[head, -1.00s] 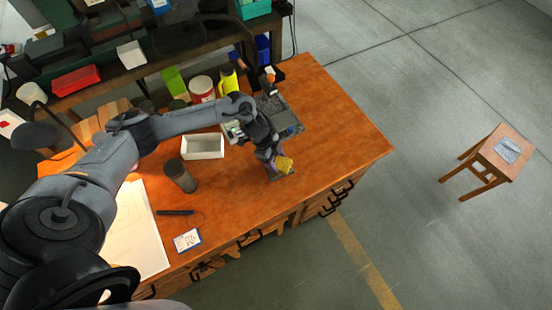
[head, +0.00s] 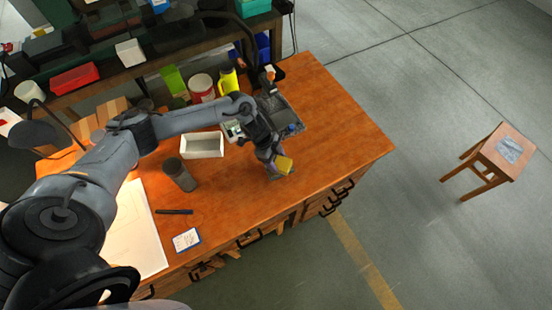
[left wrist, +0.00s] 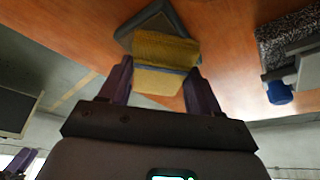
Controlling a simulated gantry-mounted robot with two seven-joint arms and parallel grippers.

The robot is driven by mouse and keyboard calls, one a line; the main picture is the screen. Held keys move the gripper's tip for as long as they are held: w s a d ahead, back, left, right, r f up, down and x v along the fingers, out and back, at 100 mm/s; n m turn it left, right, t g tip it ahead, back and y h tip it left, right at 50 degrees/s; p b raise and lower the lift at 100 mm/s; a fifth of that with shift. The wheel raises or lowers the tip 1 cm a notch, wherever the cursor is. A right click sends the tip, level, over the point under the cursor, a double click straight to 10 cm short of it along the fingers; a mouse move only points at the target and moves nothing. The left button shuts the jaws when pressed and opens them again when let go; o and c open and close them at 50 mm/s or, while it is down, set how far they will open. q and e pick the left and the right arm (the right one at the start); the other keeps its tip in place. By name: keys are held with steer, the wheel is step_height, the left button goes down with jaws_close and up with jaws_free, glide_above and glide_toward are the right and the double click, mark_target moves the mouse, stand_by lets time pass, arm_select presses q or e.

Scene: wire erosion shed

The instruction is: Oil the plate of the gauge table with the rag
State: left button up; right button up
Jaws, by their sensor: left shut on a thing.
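My left gripper (head: 278,161) is shut on a yellow rag (head: 285,165) near the front right of the wooden workbench. In the left wrist view the folded rag (left wrist: 160,52) shows between the two fingers. A dark grey square piece (left wrist: 138,28) lies on the bench behind the rag there; I cannot tell whether they touch. A dark speckled plate (left wrist: 285,32) on a grey base with a blue knob (left wrist: 279,93) looks like the gauge table; it also shows in the head view (head: 288,111), partly behind my arm.
A white open box (head: 203,146), a dark cylinder (head: 180,175), a pen (head: 174,212) and a card (head: 186,240) are on the bench. A yellow bottle (head: 228,82) stands at the back. The bench's right end is clear. A small wooden stool (head: 486,160) stands apart.

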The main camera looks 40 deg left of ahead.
mark_target(276, 161)
arm_select(q)
steer(key=shift+f, duration=0.4)
steer(key=shift+f, duration=0.1)
stand_by(0.8)
steer(key=shift+f, duration=0.15)
stand_by(0.9)
step_height(276, 161, up, 4)
steer(key=p, duration=0.4)
steer(key=shift+r+p, duration=1.5)
steer(key=shift+r, duration=0.1)
